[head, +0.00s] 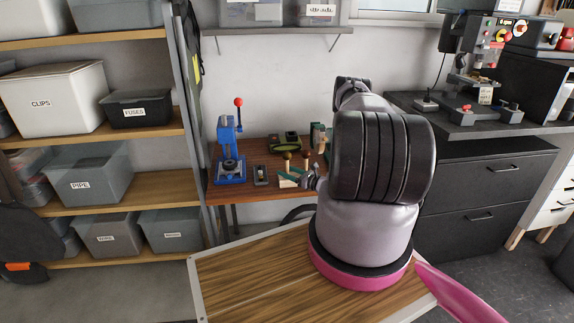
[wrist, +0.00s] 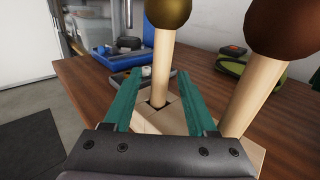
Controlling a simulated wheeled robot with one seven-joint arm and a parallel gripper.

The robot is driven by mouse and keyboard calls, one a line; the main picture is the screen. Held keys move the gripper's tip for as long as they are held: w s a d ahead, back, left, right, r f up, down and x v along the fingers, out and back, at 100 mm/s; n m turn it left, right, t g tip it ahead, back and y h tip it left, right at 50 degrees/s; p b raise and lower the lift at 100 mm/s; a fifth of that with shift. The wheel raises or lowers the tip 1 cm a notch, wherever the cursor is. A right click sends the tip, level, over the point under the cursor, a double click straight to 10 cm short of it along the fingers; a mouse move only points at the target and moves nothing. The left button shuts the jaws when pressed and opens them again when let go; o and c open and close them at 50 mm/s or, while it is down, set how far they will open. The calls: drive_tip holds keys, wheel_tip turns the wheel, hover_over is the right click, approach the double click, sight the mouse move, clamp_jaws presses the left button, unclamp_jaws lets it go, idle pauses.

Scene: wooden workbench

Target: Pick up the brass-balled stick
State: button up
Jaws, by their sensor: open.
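The brass-balled stick (wrist: 161,62) is a pale wooden rod with a dull gold ball on top, standing upright in a pale wooden block (wrist: 162,122). In the head view the stick (head: 287,165) is small, at the left of the block. My gripper (wrist: 157,73) is open, its green fingers on either side of the rod in the wrist view, below the ball. Clear gaps show on both sides; I cannot tell how deep between the fingers the rod is. In the head view my gripper (head: 290,177) is low at the block, which it partly hides.
A second stick with a dark brown ball (wrist: 285,27) stands close on the right in the wrist view. A blue press (head: 229,155) with a red knob stands left on the wooden bench (head: 240,190). A dark green-yellow item (head: 284,142) lies behind the sticks.

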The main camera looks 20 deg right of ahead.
drive_tip(key=shift+c, duration=0.3)
clamp_jaws()
